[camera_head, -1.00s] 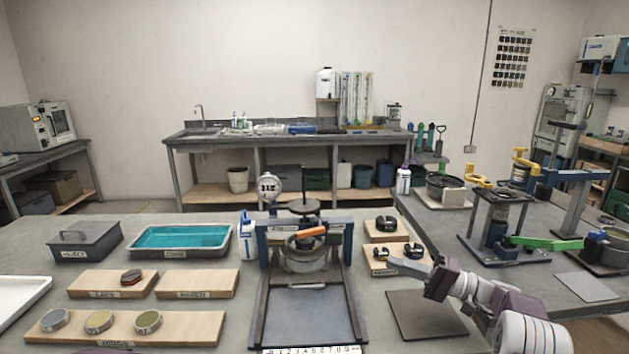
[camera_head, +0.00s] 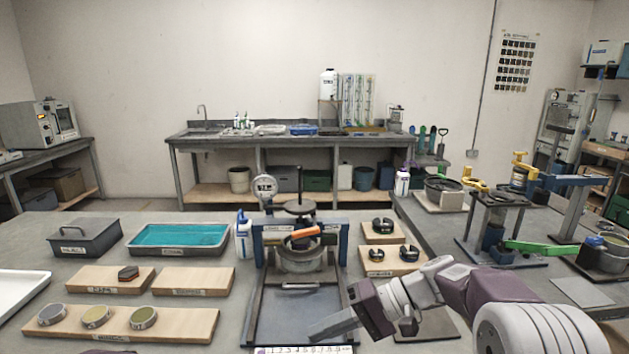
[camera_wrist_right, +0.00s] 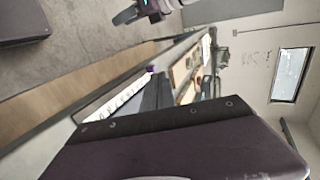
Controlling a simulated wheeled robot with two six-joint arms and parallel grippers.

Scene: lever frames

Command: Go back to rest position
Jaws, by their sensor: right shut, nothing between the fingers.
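My right gripper (camera_head: 318,330) comes in from the right in the head view. It is shut and empty, its fingers pointing left over the front part of the frame's grey base plate (camera_head: 290,300). The wrist view shows mostly a purple part of my own arm, floor and a tilted bench edge.
Wooden boards with black rings (camera_head: 378,254) stand behind my right wrist. A dark flat plate (camera_head: 440,325) lies partly under my right arm. A ruler strip (camera_head: 300,350) lies at the front edge.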

